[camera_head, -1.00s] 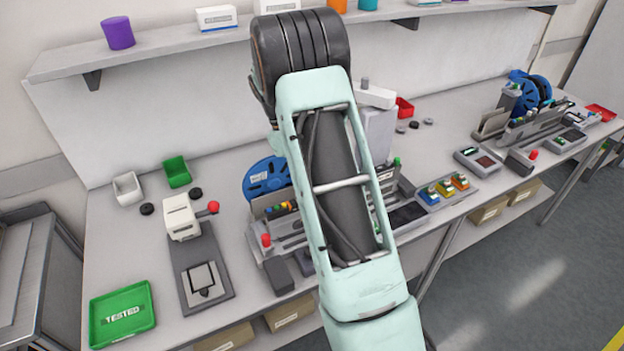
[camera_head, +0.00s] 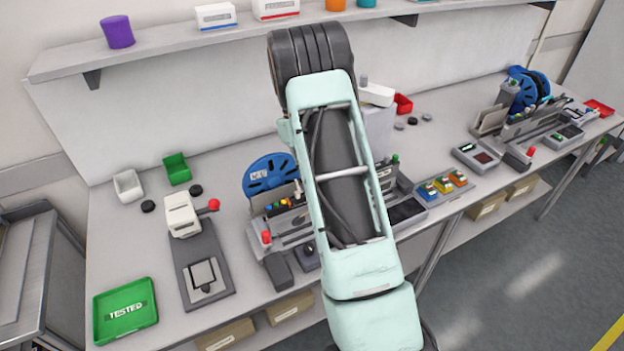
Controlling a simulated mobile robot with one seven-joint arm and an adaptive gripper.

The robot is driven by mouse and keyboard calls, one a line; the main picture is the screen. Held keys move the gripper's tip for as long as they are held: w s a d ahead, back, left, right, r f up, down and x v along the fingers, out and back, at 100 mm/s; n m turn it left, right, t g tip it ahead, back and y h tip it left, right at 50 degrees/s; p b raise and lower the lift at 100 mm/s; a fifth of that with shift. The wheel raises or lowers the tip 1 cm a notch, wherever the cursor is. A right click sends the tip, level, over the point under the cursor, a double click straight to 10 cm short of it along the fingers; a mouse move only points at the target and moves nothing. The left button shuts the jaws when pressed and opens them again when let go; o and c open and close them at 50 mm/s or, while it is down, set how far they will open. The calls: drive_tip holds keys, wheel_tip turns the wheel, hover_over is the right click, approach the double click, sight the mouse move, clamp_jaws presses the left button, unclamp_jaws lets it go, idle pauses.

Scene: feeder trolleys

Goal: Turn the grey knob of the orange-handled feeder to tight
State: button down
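My arm crosses the middle of the head view and covers part of the workbench; my gripper is not visible. A feeder group (camera_head: 290,232) with a blue reel (camera_head: 270,175) stands left of my arm, partly hidden by it. A small red-topped knob (camera_head: 266,237) sits at its left end. A dark round knob (camera_head: 309,248) shows at its front, close to my arm. A second feeder group (camera_head: 530,125) with a blue reel (camera_head: 530,88) stands at the far right. I cannot make out an orange handle or tell which knob is the grey one, nor its setting.
A green TESTED tray (camera_head: 124,311) lies at the front left. A grey press-like device (camera_head: 205,265) with a red ball lever stands beside it. Small white and green bins (camera_head: 177,169) sit behind. A shelf (camera_head: 170,52) runs above the bench (camera_head: 140,240).

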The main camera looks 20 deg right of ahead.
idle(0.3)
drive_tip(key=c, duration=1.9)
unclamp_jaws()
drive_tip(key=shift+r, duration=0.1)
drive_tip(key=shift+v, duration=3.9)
